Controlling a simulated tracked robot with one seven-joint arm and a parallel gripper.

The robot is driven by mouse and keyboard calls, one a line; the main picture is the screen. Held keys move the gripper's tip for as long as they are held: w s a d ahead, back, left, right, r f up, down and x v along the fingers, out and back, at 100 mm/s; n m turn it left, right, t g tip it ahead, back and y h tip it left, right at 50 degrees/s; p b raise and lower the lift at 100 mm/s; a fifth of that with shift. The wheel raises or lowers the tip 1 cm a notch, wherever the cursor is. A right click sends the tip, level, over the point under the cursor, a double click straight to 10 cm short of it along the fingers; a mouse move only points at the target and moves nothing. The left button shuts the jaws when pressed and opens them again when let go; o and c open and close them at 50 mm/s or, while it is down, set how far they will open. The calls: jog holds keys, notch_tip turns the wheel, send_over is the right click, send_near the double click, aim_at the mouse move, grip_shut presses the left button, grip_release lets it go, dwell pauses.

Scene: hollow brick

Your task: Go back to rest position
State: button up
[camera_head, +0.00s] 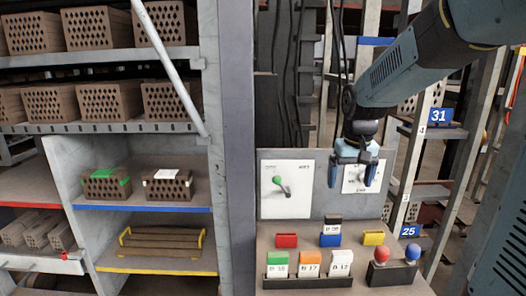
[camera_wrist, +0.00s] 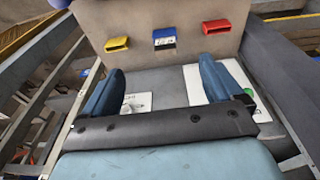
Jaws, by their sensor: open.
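My gripper (camera_head: 351,176) hangs from my arm in the head view, in front of the right white panel (camera_head: 350,187) on the grey upright board. Its two blue fingers point down and stand apart, with nothing seen between them. In the wrist view, my gripper (camera_wrist: 160,88) also shows its fingers spread and empty. The gripper partly hides the right panel. I cannot tell whether it touches anything on that panel.
Shelves with hollow bricks (camera_head: 106,183) stand left. A grey post (camera_head: 237,130) separates them.

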jog(key=s+r+t, duration=0.2)
jog(key=s, duration=0.7)
jog(key=s+r+t, duration=0.1)
jog(key=s+r, duration=0.2)
jog(key=s, duration=0.7)
jog(key=shift+s+d+t, duration=0.2)
jog(key=shift+s+t, duration=0.05)
jog(key=shift+t, duration=0.15)
